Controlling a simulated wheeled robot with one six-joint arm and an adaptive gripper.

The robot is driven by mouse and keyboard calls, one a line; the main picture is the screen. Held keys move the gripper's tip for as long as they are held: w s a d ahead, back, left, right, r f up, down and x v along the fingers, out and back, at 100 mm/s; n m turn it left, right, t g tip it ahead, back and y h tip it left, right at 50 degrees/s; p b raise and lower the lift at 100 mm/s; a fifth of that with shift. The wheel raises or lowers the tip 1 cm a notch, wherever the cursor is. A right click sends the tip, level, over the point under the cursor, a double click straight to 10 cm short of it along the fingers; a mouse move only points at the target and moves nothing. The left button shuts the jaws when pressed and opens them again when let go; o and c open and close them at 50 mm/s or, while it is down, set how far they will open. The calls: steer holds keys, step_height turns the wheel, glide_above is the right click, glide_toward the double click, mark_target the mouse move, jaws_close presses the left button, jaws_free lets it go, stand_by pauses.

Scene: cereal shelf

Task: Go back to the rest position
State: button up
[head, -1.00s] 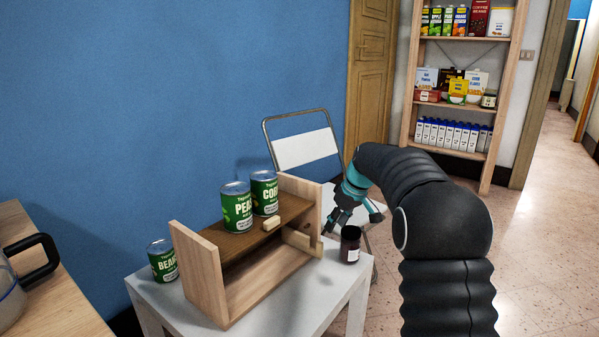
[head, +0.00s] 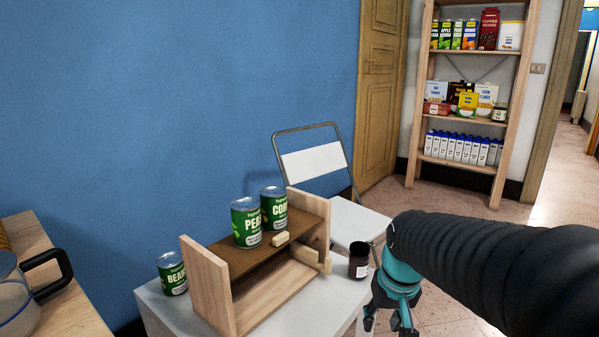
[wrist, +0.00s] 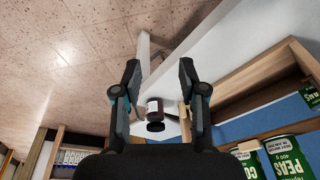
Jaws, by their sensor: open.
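My gripper (head: 391,318) is at the lower right in the head view, pointing down beside the white table's right edge, apart from the things on it. Its two fingers also show in the wrist view (wrist: 158,88), spread apart with nothing held between them. A dark jar with a white label (head: 358,261) stands upright on the table, left of my gripper. The jar shows in the wrist view (wrist: 155,108) beyond the fingers, not touching them as far as I can tell.
A small wooden shelf (head: 208,290) on the white table (head: 160,309) bears a peas can (head: 246,223) and a corn can (head: 274,209). A beans can (head: 172,273) stands at its left. A folding chair (head: 313,160) is behind. A tall stocked shelf (head: 412,150) stands at the back.

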steer(key=s+r+t, duration=0.1)
steer(key=s+r, duration=0.1)
steer(key=s, duration=0.5)
steer(key=s+r+t+p, duration=0.1)
steer(key=s+r+t, duration=0.1)
steer(key=s, duration=0.5)
steer(key=shift+s+r+p, duration=0.15)
steer(key=shift+r+p, duration=0.15)
steer(key=shift+r, duration=0.15)
